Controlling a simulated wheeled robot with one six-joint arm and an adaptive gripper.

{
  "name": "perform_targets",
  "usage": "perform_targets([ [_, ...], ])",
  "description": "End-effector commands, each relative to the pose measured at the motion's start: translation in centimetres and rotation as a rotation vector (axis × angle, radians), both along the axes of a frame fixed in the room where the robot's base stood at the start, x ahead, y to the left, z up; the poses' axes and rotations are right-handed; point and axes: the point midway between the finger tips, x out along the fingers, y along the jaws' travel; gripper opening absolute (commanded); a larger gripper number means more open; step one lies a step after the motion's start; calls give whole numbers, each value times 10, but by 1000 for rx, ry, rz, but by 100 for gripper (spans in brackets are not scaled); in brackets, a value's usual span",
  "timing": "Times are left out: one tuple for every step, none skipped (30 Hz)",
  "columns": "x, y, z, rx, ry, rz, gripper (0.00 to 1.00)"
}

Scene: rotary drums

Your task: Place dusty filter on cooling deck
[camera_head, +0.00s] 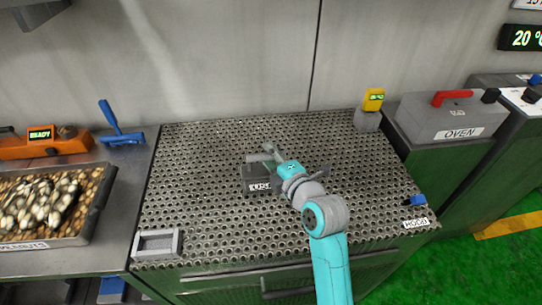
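A dark box-shaped block (258,182) with a white label, too small to read surely, is at the middle of the perforated metal deck (205,205). It may be the dusty filter. My gripper (266,154) is at its top right, close to a grey handle-like part on it. I cannot tell whether the fingers are shut on that part, or whether the block rests on the deck or is held just above it. My teal and grey arm reaches in from the bottom and hides part of the deck to the right of the block.
A grey rectangular frame (158,244) lies at the deck's front left corner. A small yellow display (373,100) stands at the back right. A grey box labelled OVEN (452,117) is right of the deck. A nut tray (52,205) is at left. Much of the deck is bare.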

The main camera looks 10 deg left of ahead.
Motion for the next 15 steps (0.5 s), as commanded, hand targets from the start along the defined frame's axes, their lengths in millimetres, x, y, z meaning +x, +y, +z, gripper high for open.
perform_targets([
  [0, 0, 0, 0, 0, 0, 46],
  [0, 0, 0, 0, 0, 0, 46],
  [0, 0, 0, 0, 0, 0, 46],
  [0, 0, 0, 0, 0, 0, 46],
  [0, 0, 0, 0, 0, 0, 46],
  [0, 0, 1, 0, 0, 0, 46],
  [0, 0, 2, 1, -1, 0, 46],
  [0, 0, 3, 1, -1, 0, 46],
  [-2, -2, 3, 0, 0, -1, 46],
  [-4, -3, 3, 0, 0, -1, 46],
  [-7, -5, 4, 0, 0, -1, 46],
  [-11, -9, 4, 1, 1, -1, 46],
  [-14, -12, 6, 0, -1, -2, 46],
  [-18, -15, 7, 0, -1, -2, 46],
  [-24, -20, 8, 0, -1, -2, 46],
])
